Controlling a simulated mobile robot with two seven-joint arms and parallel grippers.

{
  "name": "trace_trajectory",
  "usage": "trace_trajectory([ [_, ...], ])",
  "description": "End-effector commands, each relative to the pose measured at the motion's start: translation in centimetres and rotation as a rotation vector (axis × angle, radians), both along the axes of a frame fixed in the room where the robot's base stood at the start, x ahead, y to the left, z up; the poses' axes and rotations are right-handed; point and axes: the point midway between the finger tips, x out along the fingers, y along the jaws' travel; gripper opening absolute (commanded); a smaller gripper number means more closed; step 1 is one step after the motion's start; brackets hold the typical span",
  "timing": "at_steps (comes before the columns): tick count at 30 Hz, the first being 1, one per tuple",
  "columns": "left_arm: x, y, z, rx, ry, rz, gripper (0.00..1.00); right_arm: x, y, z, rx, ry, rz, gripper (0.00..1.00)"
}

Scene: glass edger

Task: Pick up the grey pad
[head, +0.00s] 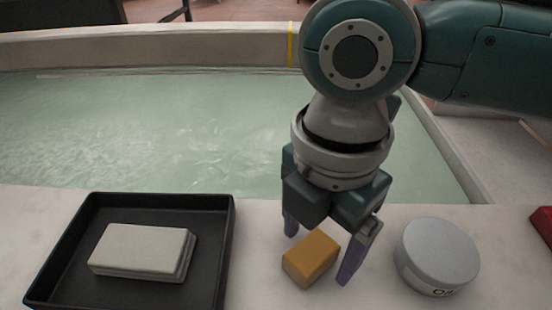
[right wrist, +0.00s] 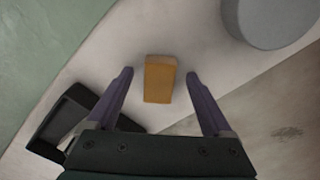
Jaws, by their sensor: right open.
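The grey pad (head: 141,247) is a light grey block with a slightly darker lower layer. It lies flat in the black tray (head: 228,240) at the left of the head view. My right gripper (head: 318,254) points down, open and empty, to the right of the tray. Its purple fingers are either side of an orange block (head: 311,259), apart from it. The right wrist view shows the orange block (right wrist: 159,79) ahead between the spread fingers (right wrist: 159,88). The pad does not show in that view, where my gripper covers part of the tray. My left gripper is not in view.
A round grey tin (head: 438,252) stands right of my right gripper, and a red object (head: 542,224) lies at the right edge. Behind the pale ledge (head: 262,220) is a basin of greenish water (head: 150,130). The ledge between tray and orange block is clear.

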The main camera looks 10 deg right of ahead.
Motion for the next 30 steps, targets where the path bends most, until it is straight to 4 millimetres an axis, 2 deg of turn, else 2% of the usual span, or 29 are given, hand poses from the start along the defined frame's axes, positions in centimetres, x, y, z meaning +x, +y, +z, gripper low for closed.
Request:
trace_trajectory([
  [3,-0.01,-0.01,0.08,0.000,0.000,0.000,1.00,0.01,0.02,0.12,0.000,0.000,0.000,0.84],
  [25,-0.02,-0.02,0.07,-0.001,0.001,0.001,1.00,0.02,0.01,0.14,0.000,-0.001,0.000,0.02],
  [30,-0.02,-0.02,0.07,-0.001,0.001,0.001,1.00,0.03,0.01,0.14,0.000,-0.001,0.000,0.00],
])
